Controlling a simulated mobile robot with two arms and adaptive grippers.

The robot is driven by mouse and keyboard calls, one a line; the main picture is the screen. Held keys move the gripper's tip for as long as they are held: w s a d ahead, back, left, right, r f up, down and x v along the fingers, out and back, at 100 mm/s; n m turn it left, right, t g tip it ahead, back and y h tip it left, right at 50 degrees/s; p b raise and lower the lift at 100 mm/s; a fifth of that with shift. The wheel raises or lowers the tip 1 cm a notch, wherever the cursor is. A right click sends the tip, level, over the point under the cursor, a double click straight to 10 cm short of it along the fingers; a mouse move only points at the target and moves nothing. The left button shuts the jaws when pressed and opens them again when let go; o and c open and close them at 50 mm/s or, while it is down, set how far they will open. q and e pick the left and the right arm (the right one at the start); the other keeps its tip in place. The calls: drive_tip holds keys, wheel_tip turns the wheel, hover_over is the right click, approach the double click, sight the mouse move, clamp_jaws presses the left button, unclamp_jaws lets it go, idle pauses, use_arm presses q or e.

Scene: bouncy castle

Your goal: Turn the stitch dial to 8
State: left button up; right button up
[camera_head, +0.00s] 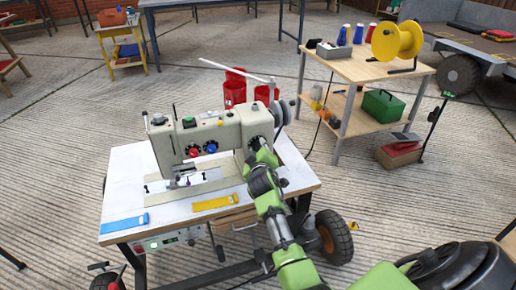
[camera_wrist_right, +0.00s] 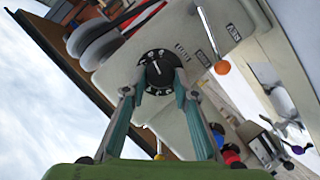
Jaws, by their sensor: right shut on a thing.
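The cream sewing machine (camera_head: 222,128) stands on a white-topped work table (camera_head: 128,172). Its stitch dial (camera_wrist_right: 158,70) is a round black knob with white marks and a white pointer line, seen on the machine's body in the right wrist view. The numbers are too small to read, so I cannot tell the setting. My right gripper (camera_wrist_right: 158,88) is shut on the dial, one finger on each side of it. In the head view my right gripper (camera_head: 260,152) reaches the right end of the machine and largely hides the dial. My left gripper is not in view.
Red and blue knobs (camera_head: 202,149) sit on the machine front, left of my gripper. A lever with an orange ball (camera_wrist_right: 222,67) is close to the dial. Blue (camera_head: 124,223) and yellow (camera_head: 216,202) strips lie on the table. A wooden side table (camera_head: 365,70) stands behind right.

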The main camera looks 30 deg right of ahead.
drive_tip(key=shift+s+f, duration=0.1)
drive_tip(key=shift+f, duration=0.05)
drive_tip(key=o, duration=1.1)
drive_tip(key=v, duration=1.2)
